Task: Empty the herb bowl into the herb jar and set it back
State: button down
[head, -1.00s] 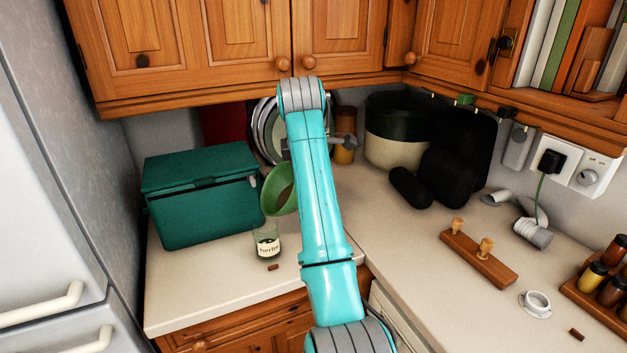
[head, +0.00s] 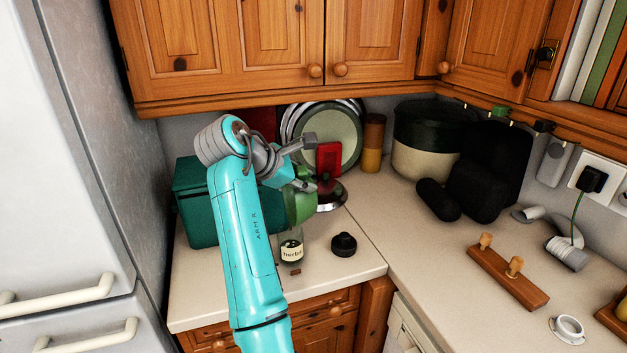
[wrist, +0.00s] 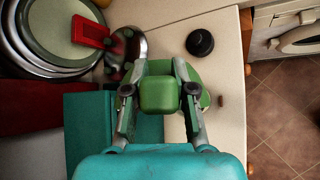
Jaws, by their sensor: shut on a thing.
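The green herb bowl (head: 303,207) is held on its side, tilted, just above the glass herb jar (head: 291,251). The jar stands upright on the counter, has a label reading "herbs", and shows dark matter inside. My gripper (head: 308,182) is at the bowl's upper side. In the wrist view my gripper (wrist: 160,92) is shut on a green block-shaped part of the bowl (wrist: 160,96), with a finger on each side. The bowl's inside is hidden, so I cannot tell whether herbs remain in it.
A black lid-like knob (head: 343,244) and a small brown block (head: 295,271) lie near the jar. A teal box (head: 194,205) stands left, partly behind my arm.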

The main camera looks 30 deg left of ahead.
jog(key=s+a+f+n+t+h, duration=0.2)
jog(key=s+a+t+h, duration=0.2)
jog(key=s+a+t, duration=0.3)
jog(key=shift+s+f+n+t, duration=0.15)
jog(key=shift+s+n+t, duration=0.3)
jog(key=shift+s, duration=0.2)
dwell(0.4)
jog(key=shift+a, duration=0.1)
dwell(1.1)
jog(key=w+d+r+m+g+y, duration=0.1)
jog(key=w+d+m+g+y, duration=0.3)
jog(key=w+d+g+y, duration=0.55)
jog(key=w+d+f+m+g+y, duration=0.2)
jog(key=w+d+f+g+y, duration=0.2)
jog(key=g, duration=0.6)
jog(key=shift+w+d+f+g+y, duration=0.5)
jog(key=shift+w+f, duration=0.5)
jog(key=shift+w, duration=0.5)
jog(key=shift+a, duration=0.15)
